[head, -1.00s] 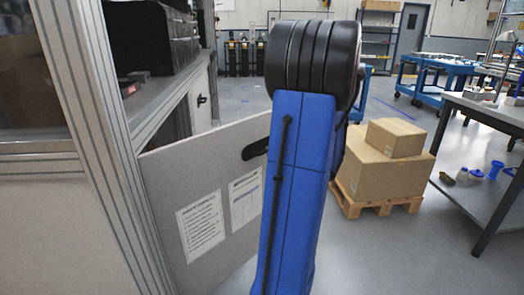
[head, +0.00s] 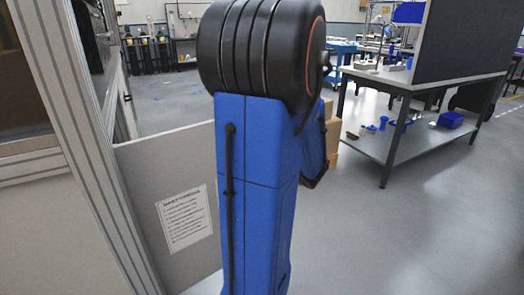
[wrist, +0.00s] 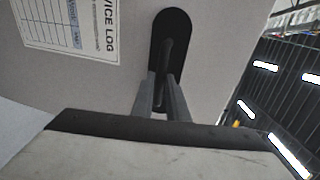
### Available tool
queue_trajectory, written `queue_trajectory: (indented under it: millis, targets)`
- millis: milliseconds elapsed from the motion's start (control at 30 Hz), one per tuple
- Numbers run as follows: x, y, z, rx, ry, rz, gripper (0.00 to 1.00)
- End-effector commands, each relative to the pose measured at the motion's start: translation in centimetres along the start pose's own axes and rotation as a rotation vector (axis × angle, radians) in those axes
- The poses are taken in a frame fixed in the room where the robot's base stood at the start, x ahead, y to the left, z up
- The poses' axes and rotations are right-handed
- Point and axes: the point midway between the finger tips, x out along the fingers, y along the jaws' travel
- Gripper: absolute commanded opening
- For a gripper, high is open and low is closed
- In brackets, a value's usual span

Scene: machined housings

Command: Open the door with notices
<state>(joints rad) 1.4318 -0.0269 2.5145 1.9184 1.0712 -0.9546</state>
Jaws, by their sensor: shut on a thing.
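The door with notices (head: 185,160) is a grey panel standing out from the cabinet frame at an angle, so it is open. One printed notice (head: 186,218) shows on it in the head view; my arm hides the rest of the panel. In the wrist view, the door (wrist: 100,85) fills much of the picture, with a service log sheet (wrist: 70,25) at the upper left. Its black handle (wrist: 170,35) sits in a dark oval plate. My gripper (wrist: 163,82) is shut on this handle. The gripper is hidden behind my arm in the head view.
The cabinet's metal frame post (head: 85,130) stands close at the left. A workbench (head: 400,85) with a lower shelf and a dark back panel stands at the right. Cardboard boxes (head: 333,135) show partly behind my arm. The floor (head: 400,240) at the front right is clear.

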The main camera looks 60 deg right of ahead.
Motion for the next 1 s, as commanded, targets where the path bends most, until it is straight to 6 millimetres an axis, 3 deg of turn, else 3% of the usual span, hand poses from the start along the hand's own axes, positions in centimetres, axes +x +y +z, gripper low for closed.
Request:
queue_trajectory:
  millis: [33,533,567,1000]
  targets:
    - [-0.07,1.22,0.26,0.011,0.001,0.024,0.0]
    - [-0.15,1.24,0.25,0.012,0.004,0.024,0.0]
    - [-0.15,1.25,0.25,0.012,0.004,0.024,0.19]
    - [-0.17,0.85,0.23,0.009,0.005,0.016,0.2]
